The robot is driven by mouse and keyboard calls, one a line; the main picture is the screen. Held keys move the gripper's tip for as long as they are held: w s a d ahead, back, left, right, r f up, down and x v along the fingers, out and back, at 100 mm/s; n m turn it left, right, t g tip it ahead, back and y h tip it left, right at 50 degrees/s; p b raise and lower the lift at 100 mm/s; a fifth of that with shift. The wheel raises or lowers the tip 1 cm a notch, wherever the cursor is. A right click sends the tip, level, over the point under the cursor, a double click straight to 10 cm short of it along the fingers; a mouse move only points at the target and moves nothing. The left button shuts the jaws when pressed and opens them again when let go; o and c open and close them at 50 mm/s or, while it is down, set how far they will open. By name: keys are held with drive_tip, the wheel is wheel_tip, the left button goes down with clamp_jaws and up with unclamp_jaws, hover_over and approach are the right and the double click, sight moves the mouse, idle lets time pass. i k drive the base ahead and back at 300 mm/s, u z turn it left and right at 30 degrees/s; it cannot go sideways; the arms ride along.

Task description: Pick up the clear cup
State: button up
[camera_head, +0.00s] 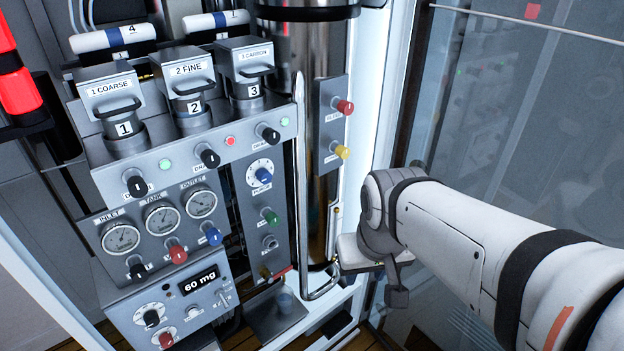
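A small see-through bluish cup (286,302) appears to stand on a grey drip tray (262,322) at the bottom of the panel, below the spout area. It is small and faint in the view, so its rim and contents are hard to make out. My arm reaches in from the right. My gripper (352,254) is at its end, to the right of and higher in the picture than the cup, and apart from it. The fingers are mostly hidden by the wrist, so their opening does not show.
A bent metal tube (325,287) stands between the cup and my gripper. The panel (180,235) with gauges, knobs and a "60 mg" display (199,281) is left of the cup. A tall shiny cylinder (322,130) rises behind. A glass pane (520,110) is at right.

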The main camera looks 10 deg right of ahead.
sight(283, 294)
drive_tip(key=z, duration=0.6)
drive_tip(key=k, duration=1.45)
drive_tip(key=u, duration=0.8)
drive_tip(key=i, duration=1)
drive_tip(key=u, duration=0.05)
